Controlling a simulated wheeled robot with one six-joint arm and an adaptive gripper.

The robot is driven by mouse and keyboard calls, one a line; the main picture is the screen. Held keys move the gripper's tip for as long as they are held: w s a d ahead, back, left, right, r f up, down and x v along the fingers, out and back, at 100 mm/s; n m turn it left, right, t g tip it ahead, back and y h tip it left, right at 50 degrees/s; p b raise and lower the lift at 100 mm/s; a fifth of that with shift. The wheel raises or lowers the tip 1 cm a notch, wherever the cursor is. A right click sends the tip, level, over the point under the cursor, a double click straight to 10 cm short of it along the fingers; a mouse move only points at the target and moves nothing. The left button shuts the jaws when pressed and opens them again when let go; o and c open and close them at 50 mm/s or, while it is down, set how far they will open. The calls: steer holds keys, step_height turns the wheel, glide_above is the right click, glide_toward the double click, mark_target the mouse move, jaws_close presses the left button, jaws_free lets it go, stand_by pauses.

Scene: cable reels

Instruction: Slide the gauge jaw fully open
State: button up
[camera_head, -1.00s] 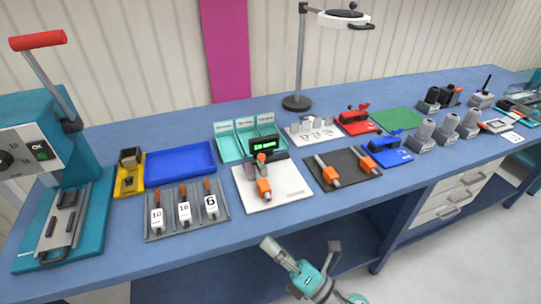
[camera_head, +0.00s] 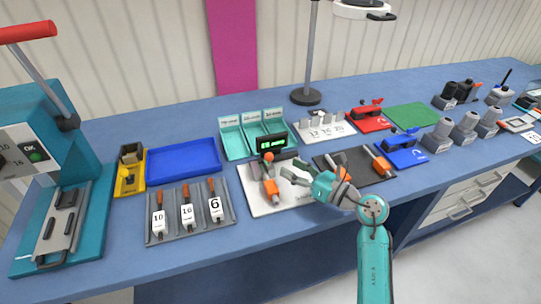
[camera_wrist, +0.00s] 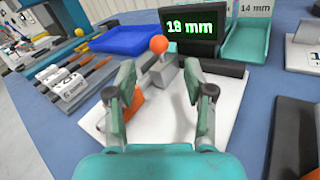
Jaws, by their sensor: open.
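The gauge has a white base plate (camera_head: 290,201), a black display (camera_head: 272,144) with green digits, an orange ball knob (camera_head: 268,157) and an orange block (camera_head: 270,188). In the wrist view the display (camera_wrist: 188,28) seems to read 19 mm, and the knob (camera_wrist: 158,44) stands upright in front of it on a grey jaw part. The orange block (camera_wrist: 126,103) is partly hidden behind my left finger. My gripper (camera_head: 288,174) is open and empty, above the right side of the plate. In the wrist view its fingertips (camera_wrist: 159,76) are apart, short of the knob and not touching it.
Teal labelled bins (camera_head: 233,143) stand behind the gauge. A grey rack (camera_head: 172,228) of numbered tools and a blue tray (camera_head: 184,160) are on the left.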

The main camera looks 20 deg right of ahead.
mark_target(270, 156)
steer(key=x, duration=0.8)
steer(key=shift+w+a, duration=0.25)
jaws_close()
